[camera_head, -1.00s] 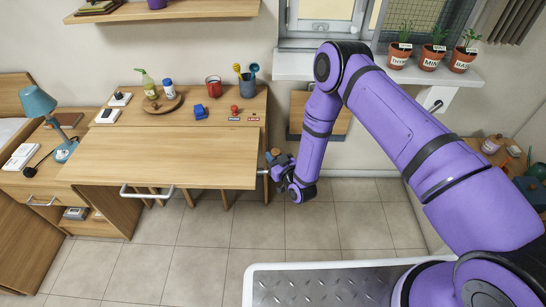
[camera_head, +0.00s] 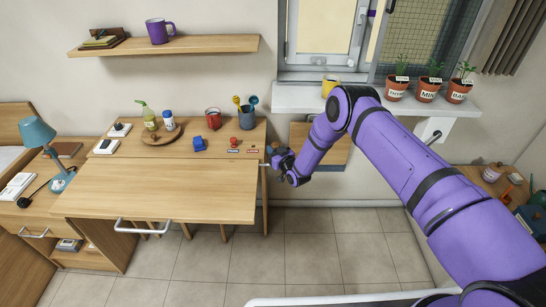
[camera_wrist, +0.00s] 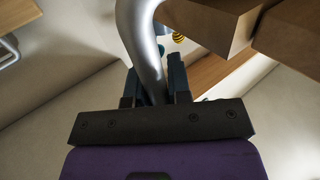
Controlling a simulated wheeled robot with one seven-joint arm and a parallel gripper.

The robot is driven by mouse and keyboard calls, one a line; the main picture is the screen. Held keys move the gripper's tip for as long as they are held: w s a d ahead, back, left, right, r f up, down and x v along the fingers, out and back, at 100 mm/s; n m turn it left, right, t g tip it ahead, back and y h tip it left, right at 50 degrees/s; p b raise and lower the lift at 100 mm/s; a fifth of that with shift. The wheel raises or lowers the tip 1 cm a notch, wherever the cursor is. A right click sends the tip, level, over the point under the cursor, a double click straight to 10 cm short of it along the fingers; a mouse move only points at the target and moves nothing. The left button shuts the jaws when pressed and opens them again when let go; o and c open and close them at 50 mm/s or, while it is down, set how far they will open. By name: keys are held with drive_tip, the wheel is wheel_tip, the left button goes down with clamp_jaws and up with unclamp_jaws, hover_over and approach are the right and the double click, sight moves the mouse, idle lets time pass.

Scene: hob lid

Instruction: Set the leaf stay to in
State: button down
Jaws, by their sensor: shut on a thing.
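The table leaf (camera_head: 160,190) is a level wooden board at the front of the desk, with a white bar handle (camera_head: 142,226) on its front edge. My gripper (camera_head: 271,163) is at the right side of the desk, near the back end of the leaf's right edge. In the wrist view my gripper (camera_wrist: 157,92) is shut on a curved grey metal bar (camera_wrist: 140,35), which seems to be the leaf stay. In the head view only a small bit of metal shows between the leaf's edge and my gripper; the rest is hidden.
A folded wooden panel (camera_head: 325,160) is on the wall right of my gripper. Floor in front is clear.

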drive_tip(key=shift+w+d, duration=0.1)
drive_tip(key=shift+w, duration=0.3)
drive_tip(key=shift+r, duration=0.1)
drive_tip(key=c, duration=1.1)
unclamp_jaws()
drive_tip(key=shift+w, duration=0.1)
drive_tip(key=v, duration=1)
drive_tip(key=shift+s, duration=0.35)
drive_tip(key=shift+d, duration=0.15)
